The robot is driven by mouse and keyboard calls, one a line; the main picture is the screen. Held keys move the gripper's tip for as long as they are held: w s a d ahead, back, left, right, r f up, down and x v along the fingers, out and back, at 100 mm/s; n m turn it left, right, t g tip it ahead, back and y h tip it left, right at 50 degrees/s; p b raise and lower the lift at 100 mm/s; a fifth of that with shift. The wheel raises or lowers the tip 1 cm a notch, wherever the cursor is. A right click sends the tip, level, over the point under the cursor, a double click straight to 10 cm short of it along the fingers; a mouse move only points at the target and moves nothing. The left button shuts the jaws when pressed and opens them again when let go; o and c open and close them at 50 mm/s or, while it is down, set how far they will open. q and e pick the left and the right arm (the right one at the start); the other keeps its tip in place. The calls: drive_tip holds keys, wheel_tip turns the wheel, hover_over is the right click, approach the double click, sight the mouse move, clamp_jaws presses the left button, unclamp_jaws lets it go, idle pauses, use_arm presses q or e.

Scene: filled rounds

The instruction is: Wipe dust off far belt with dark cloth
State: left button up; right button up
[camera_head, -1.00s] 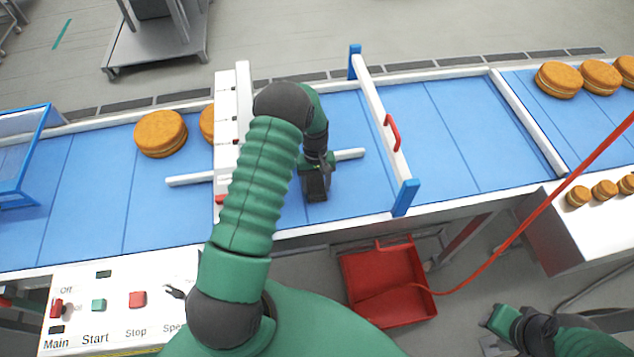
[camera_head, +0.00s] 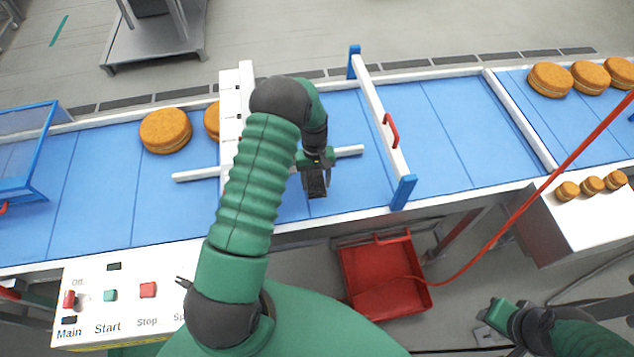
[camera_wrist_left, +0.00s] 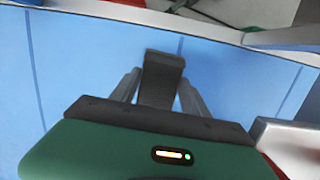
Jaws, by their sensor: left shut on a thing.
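My left gripper (camera_head: 315,172) is over the blue belt (camera_head: 430,130), between the white box-like arch and the white crossbar. It is shut on a dark cloth (camera_head: 317,186), which hangs below the fingers at the belt surface; I cannot tell whether it touches. In the left wrist view the dark cloth (camera_wrist_left: 160,80) stands between the two grey fingers (camera_wrist_left: 158,90) against the blue belt (camera_wrist_left: 80,60). I can make out no dust on the belt. My right gripper (camera_head: 500,318) is low at the right, away from the belt; its jaws are unclear.
The white arch (camera_head: 231,110) and the crossbar with red handle (camera_head: 391,133) flank my gripper. Large round cakes (camera_head: 166,130) lie left, others (camera_head: 550,80) right. A control panel (camera_head: 125,315) and red bin (camera_head: 385,275) are in front.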

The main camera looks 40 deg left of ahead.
use_arm(q)
drive_tip(key=shift+w+a+r+p, duration=0.15)
drive_tip(key=shift+r+p, duration=0.3)
drive_tip(key=shift+r, duration=0.7)
drive_tip(key=shift+s+d+r, duration=0.25)
drive_tip(key=shift+d+r, duration=0.05)
drive_tip(key=shift+d, duration=0.35)
drive_tip(key=shift+a, duration=0.1)
